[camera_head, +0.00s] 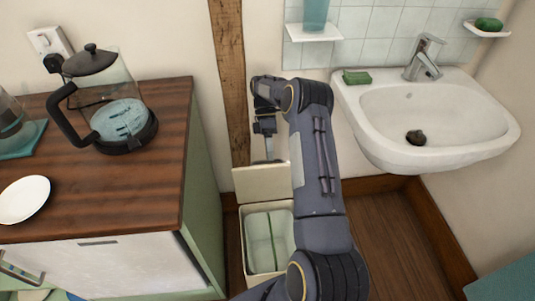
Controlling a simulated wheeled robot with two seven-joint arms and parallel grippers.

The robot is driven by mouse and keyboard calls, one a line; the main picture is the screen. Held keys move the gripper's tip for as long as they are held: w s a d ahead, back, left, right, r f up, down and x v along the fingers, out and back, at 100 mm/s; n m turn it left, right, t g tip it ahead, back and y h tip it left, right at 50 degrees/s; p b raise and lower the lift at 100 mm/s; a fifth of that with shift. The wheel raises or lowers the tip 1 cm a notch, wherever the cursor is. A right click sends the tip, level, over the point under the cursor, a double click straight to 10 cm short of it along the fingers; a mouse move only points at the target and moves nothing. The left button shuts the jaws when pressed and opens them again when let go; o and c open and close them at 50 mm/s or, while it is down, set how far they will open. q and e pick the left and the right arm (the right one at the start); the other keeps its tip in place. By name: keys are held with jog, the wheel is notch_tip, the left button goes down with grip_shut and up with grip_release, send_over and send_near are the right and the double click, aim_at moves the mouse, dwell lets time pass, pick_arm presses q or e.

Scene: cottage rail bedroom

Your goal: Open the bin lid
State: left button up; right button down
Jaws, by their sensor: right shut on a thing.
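The cream bin (268,272) stands on the floor between the wooden-topped cabinet and the sink. Its lid (262,184) is raised, standing about upright at the back, and the bin's pale inside shows with a greenish strip across it. My right arm reaches down over the bin's right side and hides part of it. My right gripper (267,156) is at the top edge of the raised lid, shut on it; the fingertips are small and partly hidden. My left gripper is not in view.
The cabinet (165,130) on the left carries a glass kettle (104,105) and a white plate (24,199). A white sink (440,150) juts out on the right. A wooden post (229,75) rises behind the bin. Bare floor (382,240) shows below the sink.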

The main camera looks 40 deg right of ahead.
jog(key=shift+s+d+f, duration=0.1)
jog(key=shift+d+f, duration=0.05)
jog(key=shift+f, duration=1.1)
jog(key=c, duration=1.8)
grip_release()
jog(key=o, duration=0.6)
jog(key=shift+d+f, duration=0.1)
jog(key=shift+f, duration=0.1)
jog(key=shift+c, duration=0.2)
jog(key=shift+r, duration=0.15)
jog(key=shift+c, duration=0.2)
jog(key=shift+r, duration=0.6)
jog(key=shift+c, duration=1.2)
jog(key=s+a+r+p, duration=0.1)
jog(key=s+a+r, duration=0.8)
jog(key=r, duration=0.3)
jog(key=shift+s+a+r+p, duration=0.35)
jog(key=shift+s+a+p, duration=0.05)
jog(key=shift+s, duration=0.15)
